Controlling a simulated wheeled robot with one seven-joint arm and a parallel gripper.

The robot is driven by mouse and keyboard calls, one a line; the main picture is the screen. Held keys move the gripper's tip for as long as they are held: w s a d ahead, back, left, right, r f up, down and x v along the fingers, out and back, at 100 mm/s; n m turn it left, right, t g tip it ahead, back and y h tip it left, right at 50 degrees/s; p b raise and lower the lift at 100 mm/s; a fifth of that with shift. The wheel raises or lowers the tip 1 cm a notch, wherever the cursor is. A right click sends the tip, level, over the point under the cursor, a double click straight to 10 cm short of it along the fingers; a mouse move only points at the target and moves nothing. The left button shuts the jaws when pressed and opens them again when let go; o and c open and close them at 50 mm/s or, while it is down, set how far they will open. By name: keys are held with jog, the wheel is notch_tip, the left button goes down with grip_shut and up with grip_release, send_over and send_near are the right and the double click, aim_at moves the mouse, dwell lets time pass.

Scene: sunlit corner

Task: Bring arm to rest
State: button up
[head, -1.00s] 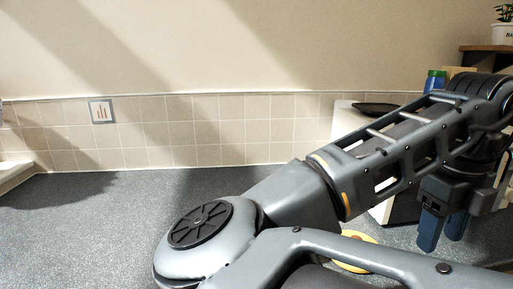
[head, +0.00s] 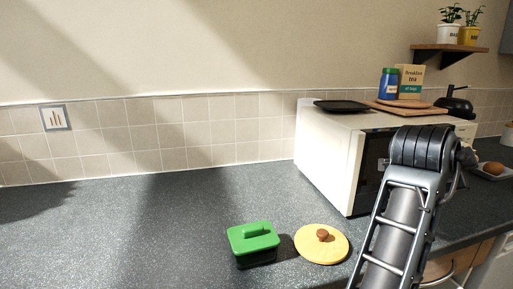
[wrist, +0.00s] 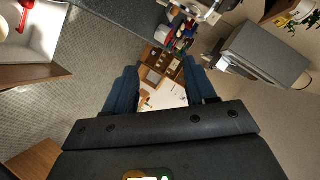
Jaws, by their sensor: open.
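My arm (head: 403,205) rises at the right of the head view, in front of the microwave. My gripper does not show in the head view. In the wrist view my gripper (wrist: 159,82) has its two blue fingers spread wide apart. Nothing is between the fingertips; beyond them I see the floor and far-off furniture.
A white microwave (head: 326,158) stands right on the counter (head: 150,235), with a black plate (head: 342,106), blue jar (head: 388,84) and board (head: 404,110) on top. A green-lidded box (head: 253,240) and a yellow lid (head: 320,248) lie in front. The counter's left side is clear.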

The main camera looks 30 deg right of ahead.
jog(key=w+a+f+n+t+h, duration=0.2)
jog(key=w+a+n+t, duration=0.3)
jog(key=n+t, duration=0.65)
jog(key=s+a+f+n+t+y, duration=0.3)
jog(key=a+f+n+y, duration=0.4)
jog(key=a+f+n, duration=0.5)
jog(key=s+a+f+n+y, duration=0.55)
jog(key=s+a, duration=0.45)
jog(key=s, duration=0.2)
jog(key=s+a+y, duration=0.3)
jog(key=s+a, duration=0.5)
jog(key=s, duration=0.4)
jog(key=shift+a+m, duration=0.25)
jog(key=shift+m, duration=0.05)
